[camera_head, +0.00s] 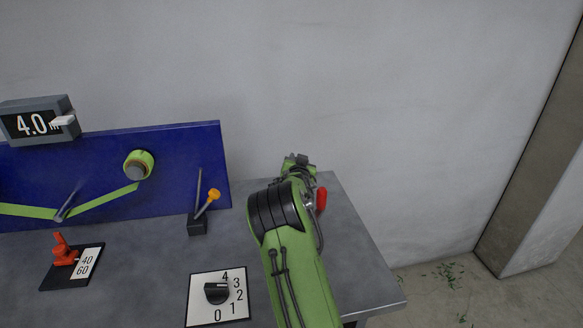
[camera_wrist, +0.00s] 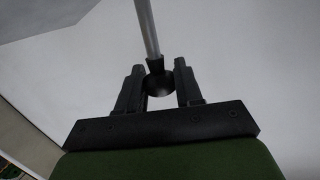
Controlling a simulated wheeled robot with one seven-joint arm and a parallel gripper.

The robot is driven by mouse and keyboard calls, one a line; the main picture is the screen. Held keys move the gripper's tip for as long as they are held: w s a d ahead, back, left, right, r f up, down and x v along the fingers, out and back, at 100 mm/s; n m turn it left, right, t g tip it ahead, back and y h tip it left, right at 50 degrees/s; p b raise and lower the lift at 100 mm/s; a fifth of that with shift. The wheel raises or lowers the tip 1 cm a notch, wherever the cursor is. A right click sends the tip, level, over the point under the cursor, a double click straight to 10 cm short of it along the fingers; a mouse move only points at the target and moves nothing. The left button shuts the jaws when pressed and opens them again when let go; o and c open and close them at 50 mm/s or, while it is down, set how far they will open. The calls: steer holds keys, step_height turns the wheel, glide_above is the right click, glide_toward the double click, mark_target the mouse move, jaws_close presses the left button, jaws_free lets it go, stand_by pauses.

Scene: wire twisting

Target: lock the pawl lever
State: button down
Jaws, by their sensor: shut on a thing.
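In the wrist view, a thin metal lever rod (camera_wrist: 147,28) ends in a dark round knob (camera_wrist: 158,84). My gripper (camera_wrist: 159,80) is shut on this knob, with one dark finger on each side. The rod runs away from the fingers toward the top of the picture. In the head view, my green arm reaches over the right end of the table and hides the fingers and the held lever. The lever's base and its angle to the table cannot be seen.
On the grey table (camera_head: 340,215) stand an orange-knobbed lever (camera_head: 208,203), a black dial on a numbered plate (camera_head: 202,309) and a red handle (camera_head: 63,252). A blue panel (camera_head: 100,165) with a green band stands behind. A display (camera_head: 36,120) reads 4.0. A red piece (camera_head: 321,198) shows beside my arm.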

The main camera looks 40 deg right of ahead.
steer(key=shift+s+d+f+m+b, duration=0.15)
steer(key=shift+s+d+m+b, duration=0.15)
steer(key=shift+d+m+b, duration=0.25)
steer(key=c, duration=0.8)
jaws_free()
steer(key=shift+d, duration=0.1)
steer(key=shift+o, duration=0.2)
step_height(320, 180, up, 10)
steer(key=p, duration=0.2)
steer(key=shift+p, duration=0.4)
